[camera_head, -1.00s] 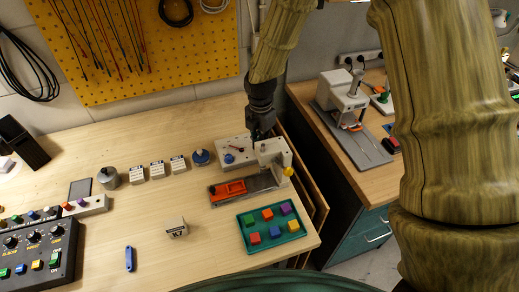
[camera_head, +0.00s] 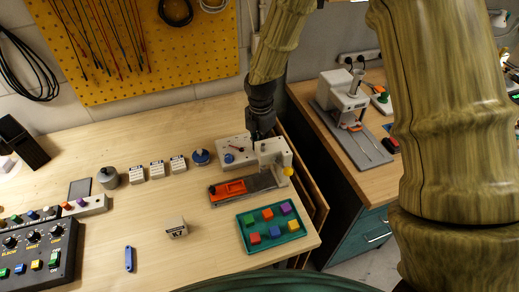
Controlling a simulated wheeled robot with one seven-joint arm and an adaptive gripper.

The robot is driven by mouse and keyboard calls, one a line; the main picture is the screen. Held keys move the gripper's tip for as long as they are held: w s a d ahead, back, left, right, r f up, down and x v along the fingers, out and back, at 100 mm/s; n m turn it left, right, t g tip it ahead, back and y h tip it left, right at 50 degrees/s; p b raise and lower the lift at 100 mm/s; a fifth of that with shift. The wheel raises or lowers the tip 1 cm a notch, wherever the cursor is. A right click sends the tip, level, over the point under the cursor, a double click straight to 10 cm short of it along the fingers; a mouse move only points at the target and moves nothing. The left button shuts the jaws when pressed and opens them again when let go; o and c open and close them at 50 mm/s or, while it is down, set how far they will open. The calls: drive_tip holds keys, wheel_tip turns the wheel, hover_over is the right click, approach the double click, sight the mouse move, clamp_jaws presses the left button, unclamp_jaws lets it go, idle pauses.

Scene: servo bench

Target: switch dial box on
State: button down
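A light grey box (camera_head: 222,154) lies near the back right of the wooden bench. It carries a blue knob (camera_head: 229,158) on the left and a small dark and red pointer or lever (camera_head: 236,147) on top. I take it for the dial box, but its markings are too small to read. My gripper (camera_head: 257,146) points down at the box's right end, close to or over it. The dark fingers are small and partly merged with the box and the clamp behind. I cannot tell whether they touch it or are open.
A grey clamp fixture (camera_head: 270,155) with a yellow knob stands just right and in front. An orange piece (camera_head: 230,188) lies in its base. A green tray (camera_head: 247,240) of coloured cubes is nearer. Small white blocks (camera_head: 157,169) and a blue-topped cylinder (camera_head: 200,157) stand left.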

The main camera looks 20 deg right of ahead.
drive_tip(key=shift+f+b, duration=0.3)
drive_tip(key=shift+f, duration=0.6)
idle(0.6)
drive_tip(key=shift+r, duration=0.1)
drive_tip(key=shift+r+p, duration=2.9)
drive_tip(key=shift+r, duration=0.55)
drive_tip(key=shift+f, duration=0.15)
wheel_tip(320, 180, down, 7)
drive_tip(key=b, duration=0.5)
drive_tip(key=shift+b, duration=0.35)
drive_tip(key=shift+r, duration=0.25)
